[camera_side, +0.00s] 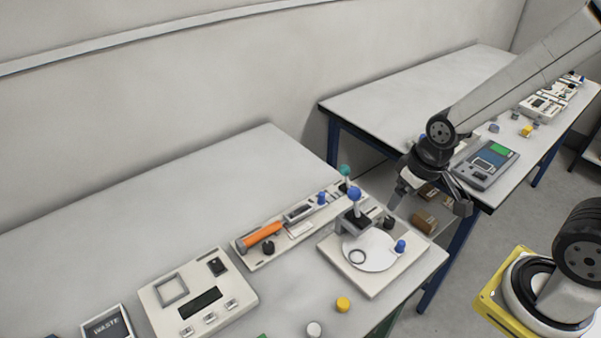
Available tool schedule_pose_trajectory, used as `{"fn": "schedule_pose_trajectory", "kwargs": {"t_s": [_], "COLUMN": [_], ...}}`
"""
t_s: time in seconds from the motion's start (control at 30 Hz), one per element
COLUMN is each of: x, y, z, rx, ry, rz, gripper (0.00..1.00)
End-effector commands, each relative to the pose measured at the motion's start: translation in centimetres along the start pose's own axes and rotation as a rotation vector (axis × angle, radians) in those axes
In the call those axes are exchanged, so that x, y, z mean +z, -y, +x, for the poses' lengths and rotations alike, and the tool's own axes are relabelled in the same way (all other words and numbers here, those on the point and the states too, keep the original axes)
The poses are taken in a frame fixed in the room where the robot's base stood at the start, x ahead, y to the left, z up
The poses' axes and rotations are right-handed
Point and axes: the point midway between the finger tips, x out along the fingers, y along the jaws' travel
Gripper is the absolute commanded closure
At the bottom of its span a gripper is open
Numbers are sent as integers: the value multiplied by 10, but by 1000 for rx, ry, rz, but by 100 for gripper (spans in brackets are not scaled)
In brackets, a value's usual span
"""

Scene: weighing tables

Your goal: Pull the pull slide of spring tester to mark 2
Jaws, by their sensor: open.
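A long narrow white panel (285,240), which looks like the spring tester, lies on the near table behind the round-plate device. An orange cylinder (262,235) lies along its left part, with a black knob (268,247) in front. A slot and a small blue knob (321,198) are toward its right end; I cannot tell which part is the pull slide. The marks are too small to read. My gripper (428,207) is open and empty, pointing down to the right of the panel, apart from it, in front of the gap between the tables.
A white device with a round plate (378,262) and a blue-topped post (354,194) stands between panel and front edge. A green knob (344,171) rises near the panel's right end. A scale (197,296) is at left. The table's back left is clear.

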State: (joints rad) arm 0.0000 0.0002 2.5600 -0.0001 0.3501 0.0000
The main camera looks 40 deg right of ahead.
Motion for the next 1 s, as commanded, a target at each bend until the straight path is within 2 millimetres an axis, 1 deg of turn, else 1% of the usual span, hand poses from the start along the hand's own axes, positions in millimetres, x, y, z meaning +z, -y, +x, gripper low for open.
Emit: {"fn": "schedule_pose_trajectory", "kwargs": {"t_s": [0.23,0.27,0.3,0.43,0.53,0.67,0.87,1.0], "x": [0,0,0,-4,-12,-30,-70,-99], "y": [0,0,0,0,0,0,0,0], "z": [0,0,0,1,3,9,26,42], "rx": [0,0,0,0,0,0,-3,-5], "ry": [0,0,0,2,10,26,63,91], "rz": [0,0,0,-4,-13,-33,-83,-121], "gripper": [19,26,37,37,37,37,37,37]}}
